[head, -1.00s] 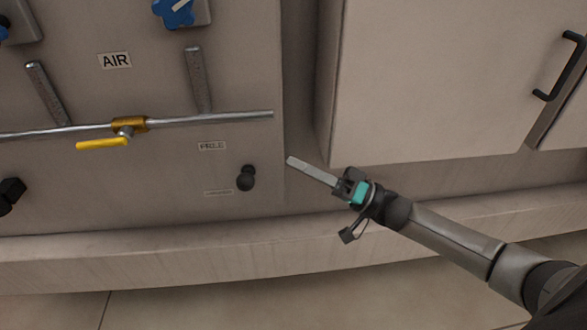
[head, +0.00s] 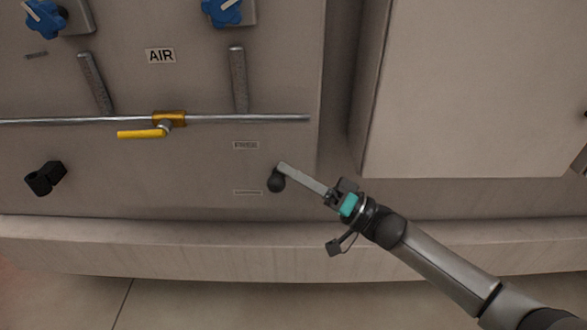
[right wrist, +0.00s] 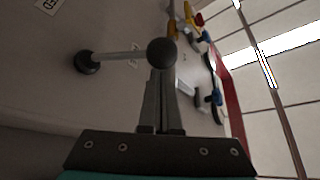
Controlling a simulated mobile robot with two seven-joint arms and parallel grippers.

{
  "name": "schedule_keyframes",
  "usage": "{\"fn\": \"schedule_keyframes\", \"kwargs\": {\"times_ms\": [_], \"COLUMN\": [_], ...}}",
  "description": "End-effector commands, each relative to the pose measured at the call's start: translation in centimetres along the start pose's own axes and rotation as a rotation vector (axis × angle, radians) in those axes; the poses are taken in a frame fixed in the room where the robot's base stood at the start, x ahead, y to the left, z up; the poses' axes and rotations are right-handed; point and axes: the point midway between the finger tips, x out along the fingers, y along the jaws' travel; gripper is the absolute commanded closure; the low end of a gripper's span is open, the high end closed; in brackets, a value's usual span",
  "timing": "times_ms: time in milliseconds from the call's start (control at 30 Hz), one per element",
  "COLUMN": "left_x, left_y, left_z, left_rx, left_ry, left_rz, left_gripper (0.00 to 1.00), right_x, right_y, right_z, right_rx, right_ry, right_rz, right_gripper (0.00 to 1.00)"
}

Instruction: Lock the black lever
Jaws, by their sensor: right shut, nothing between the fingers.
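The black lever (head: 276,182) is on the lower right of the grey panel, seen nearly end-on in the head view. The right wrist view shows its round black knob (right wrist: 161,52), a thin rod and a dark round base (right wrist: 87,62) on the panel. My right gripper (head: 284,168) is shut and empty, its long fingers reaching in from the right. In the head view the fingertips lie just above and right of the knob. In the right wrist view the fingertips (right wrist: 161,72) meet the knob's outline; I cannot tell if they touch. My left gripper is not in view.
A label (head: 246,145) reading FREE sits above the lever, and a smaller unreadable label (head: 247,192) is left of it. A pipe (head: 240,118) with a yellow valve handle (head: 140,134) crosses above. A ledge (head: 180,250) runs below. A pale cabinet (head: 460,90) stands at right.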

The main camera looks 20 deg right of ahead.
Motion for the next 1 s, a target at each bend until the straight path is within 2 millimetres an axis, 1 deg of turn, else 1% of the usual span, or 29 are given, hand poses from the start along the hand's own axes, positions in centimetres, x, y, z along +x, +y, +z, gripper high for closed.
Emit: {"fn": "schedule_keyframes", "kwargs": {"times_ms": [467,1000], "left_x": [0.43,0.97], "left_y": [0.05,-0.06], "left_z": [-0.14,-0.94], "left_rx": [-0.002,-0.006], "left_ry": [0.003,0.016], "left_rz": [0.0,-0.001], "left_gripper": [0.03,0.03], "right_x": [-0.16,-0.27], "right_y": [0.08,0.13], "right_z": [0.27,0.5], "right_rx": [-0.025,-0.062], "right_ry": [-0.001,-0.002], "right_rz": [-0.015,-0.036], "right_gripper": [1.0,1.0]}}
